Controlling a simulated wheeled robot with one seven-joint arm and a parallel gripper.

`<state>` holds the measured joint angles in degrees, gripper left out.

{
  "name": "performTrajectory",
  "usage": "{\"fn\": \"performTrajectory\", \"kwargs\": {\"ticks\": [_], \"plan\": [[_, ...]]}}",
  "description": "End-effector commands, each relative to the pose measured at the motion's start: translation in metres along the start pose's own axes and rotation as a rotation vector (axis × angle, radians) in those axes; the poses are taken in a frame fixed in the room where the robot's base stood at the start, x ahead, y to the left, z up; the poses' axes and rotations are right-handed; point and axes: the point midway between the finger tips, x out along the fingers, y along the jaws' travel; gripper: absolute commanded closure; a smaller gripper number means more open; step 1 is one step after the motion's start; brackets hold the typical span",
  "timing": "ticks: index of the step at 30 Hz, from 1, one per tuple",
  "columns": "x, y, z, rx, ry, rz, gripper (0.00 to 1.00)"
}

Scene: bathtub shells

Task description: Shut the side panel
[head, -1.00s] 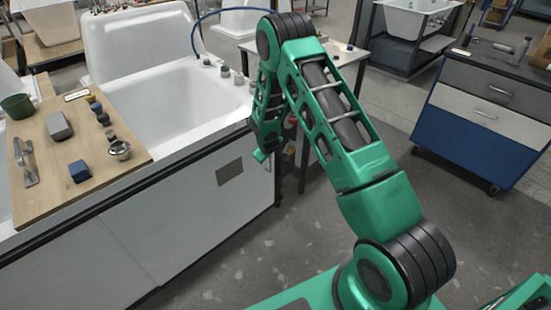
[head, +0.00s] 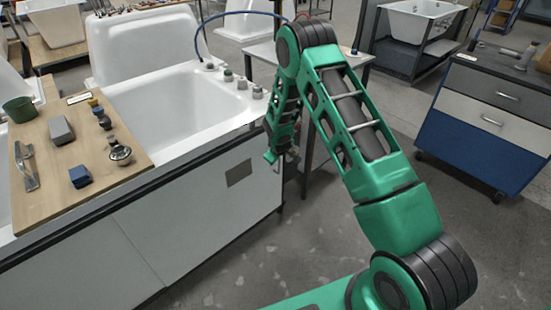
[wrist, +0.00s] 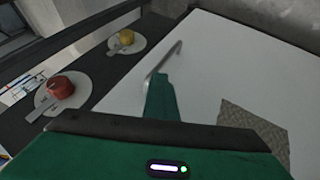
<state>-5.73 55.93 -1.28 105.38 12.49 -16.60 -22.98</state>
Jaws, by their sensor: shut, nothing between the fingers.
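The side panel (wrist: 215,65) is a white sheet with a thin metal bar handle (wrist: 165,62) and a small grey-brown patch (wrist: 255,130). In the head view, a white panel (head: 200,205) with a similar patch (head: 238,173) faces the tub's front. My gripper (head: 271,156) hangs by the right end of the bathtub (head: 180,100). In the wrist view my gripper (wrist: 162,82) is shut and empty, its green finger close by the handle's lower end. I cannot tell whether they touch, or how far the panel stands open.
A dark strip beside the panel in the wrist view carries a red knob (wrist: 60,87) and a yellow knob (wrist: 127,38) on pale round tags. A wooden board (head: 60,190) with small objects lies across the tub.

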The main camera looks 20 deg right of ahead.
Motion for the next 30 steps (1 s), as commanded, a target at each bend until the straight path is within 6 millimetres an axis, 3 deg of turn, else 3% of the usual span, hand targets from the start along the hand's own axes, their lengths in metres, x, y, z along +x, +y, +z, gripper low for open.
{"fn": "performTrajectory", "kwargs": {"ticks": [2, 8, 15, 21, 30], "plan": [[-0.002, 0.0, 0.005, -0.002, -0.01, 0.009, 1.0], [-0.016, -0.03, 0.0, 0.001, -0.006, 0.0, 1.0], [-0.066, -0.028, -0.001, 0.003, -0.002, 0.0, 1.0], [-0.096, -0.028, -0.001, 0.003, -0.002, -0.001, 1.0], [-0.114, -0.029, 0.0, 0.003, -0.004, -0.002, 1.0]]}}
